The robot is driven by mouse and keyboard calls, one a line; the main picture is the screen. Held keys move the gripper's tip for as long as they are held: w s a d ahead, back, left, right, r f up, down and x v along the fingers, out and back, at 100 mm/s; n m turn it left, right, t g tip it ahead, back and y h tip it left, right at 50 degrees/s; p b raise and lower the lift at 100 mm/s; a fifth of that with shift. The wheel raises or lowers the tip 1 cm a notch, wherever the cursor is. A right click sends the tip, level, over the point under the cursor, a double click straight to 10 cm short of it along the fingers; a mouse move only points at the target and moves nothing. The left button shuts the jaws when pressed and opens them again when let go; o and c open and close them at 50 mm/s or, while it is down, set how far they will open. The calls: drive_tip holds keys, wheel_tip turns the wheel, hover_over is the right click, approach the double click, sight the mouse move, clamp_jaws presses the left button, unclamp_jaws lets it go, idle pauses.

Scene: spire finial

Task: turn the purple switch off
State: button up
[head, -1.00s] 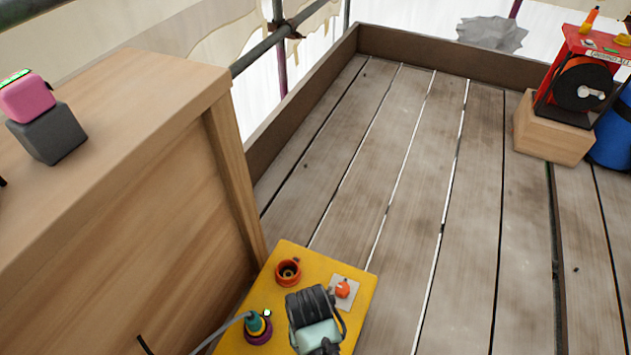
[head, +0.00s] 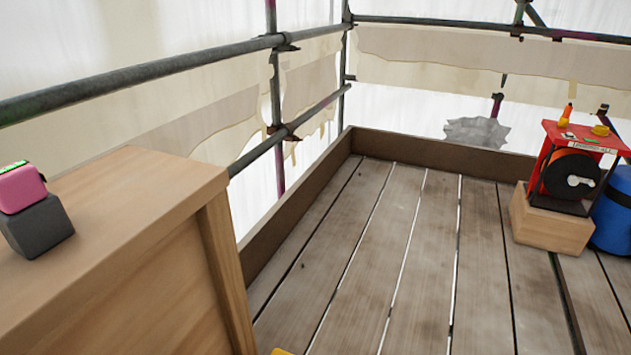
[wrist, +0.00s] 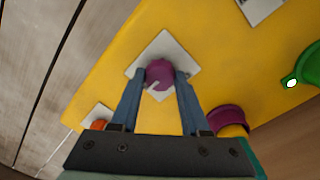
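In the wrist view the purple switch (wrist: 160,72) is a round knob with a pale pointer mark, on a white square plate (wrist: 160,48) fixed to the yellow board (wrist: 215,60). My gripper (wrist: 161,76) has its two blue fingers on either side of the knob. The fingertips appear to touch it, with no clear gap. The pointer mark runs towards the lower left in this view. In the head view only a small yellow corner (head: 283,351) shows at the bottom edge; the switch and gripper are out of that picture.
On the board are an orange knob (wrist: 98,125), a purple ring (wrist: 228,118) and a green ring-shaped part (wrist: 306,70). A wooden crate (head: 110,260) stands at left, bearing a grey block with a pink one. A red reel stand (head: 570,170) is at right. The plank floor between is clear.

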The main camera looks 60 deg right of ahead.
clamp_jaws()
drive_tip(key=shift+r+p, duration=0.1)
drive_tip(key=shift+p, duration=0.3)
drive_tip(key=n+p, duration=0.2)
drive_tip(key=p, duration=0.1)
drive_tip(key=shift+r+n, duration=0.2)
drive_tip(key=shift+n, duration=0.2)
drive_tip(key=n+p, duration=0.4)
drive_tip(key=shift+n, duration=0.3)
drive_tip(key=n+p, duration=0.2)
drive_tip(key=n, duration=0.3)
drive_tip(key=shift+f+t+p, duration=0.2)
drive_tip(key=shift+t+p, duration=0.1)
drive_tip(key=shift+p, duration=0.1)
drive_tip(key=n+p, duration=0.1)
drive_tip(key=n, duration=0.4)
drive_tip(key=shift+f, duration=0.1)
drive_tip(key=shift+n, duration=0.4)
